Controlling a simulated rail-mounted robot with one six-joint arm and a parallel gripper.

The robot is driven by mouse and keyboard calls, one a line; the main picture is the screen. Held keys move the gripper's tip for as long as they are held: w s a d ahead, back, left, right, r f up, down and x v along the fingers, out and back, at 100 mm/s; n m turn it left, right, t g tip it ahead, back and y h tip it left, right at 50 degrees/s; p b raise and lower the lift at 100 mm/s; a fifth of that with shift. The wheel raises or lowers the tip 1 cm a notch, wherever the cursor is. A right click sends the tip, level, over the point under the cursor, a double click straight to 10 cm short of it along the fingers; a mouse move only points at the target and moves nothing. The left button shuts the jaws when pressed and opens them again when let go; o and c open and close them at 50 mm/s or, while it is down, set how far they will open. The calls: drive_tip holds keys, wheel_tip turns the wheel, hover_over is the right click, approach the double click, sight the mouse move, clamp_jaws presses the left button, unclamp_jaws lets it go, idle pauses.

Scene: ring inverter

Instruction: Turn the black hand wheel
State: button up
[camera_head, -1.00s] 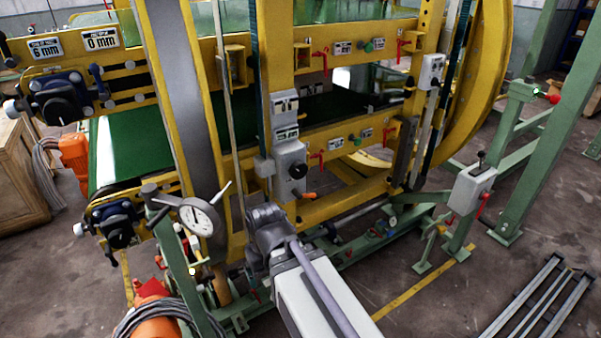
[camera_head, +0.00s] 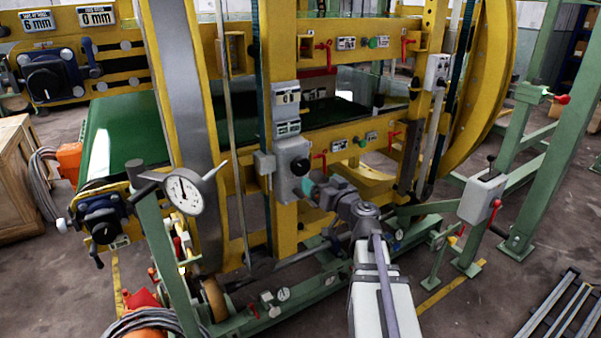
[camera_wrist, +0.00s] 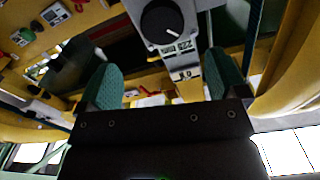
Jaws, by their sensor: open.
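A black round knob (camera_head: 300,167) sits on a grey control box (camera_head: 291,152) on the yellow upright. It also shows at the top of the wrist view (camera_wrist: 162,20), on the box with number plates. My gripper (camera_head: 309,189) is just below and right of the knob in the head view. In the wrist view, its teal fingers (camera_wrist: 163,78) are spread apart and empty, with the knob beyond them and between their lines. Two more black wheels show at the far left, an upper one (camera_head: 44,80) and a lower one (camera_head: 104,222). I cannot tell which wheel is meant.
A dial gauge (camera_head: 184,191) stands on a green post at left. A grey lever box (camera_head: 482,196) stands at right. Red-handled levers (camera_head: 321,160) line the yellow beams. Metal rails (camera_head: 560,305) lie on the floor at lower right.

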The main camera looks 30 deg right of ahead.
sight(302, 169)
drive_tip(key=w, duration=0.7)
drive_tip(key=w+a, duration=0.1)
drive_tip(key=w, duration=0.2)
drive_tip(key=shift+w+a, duration=0.1)
drive_tip(key=shift+w, duration=0.3)
drive_tip(key=shift+c, duration=0.2)
drive_tip(key=c, duration=0.9)
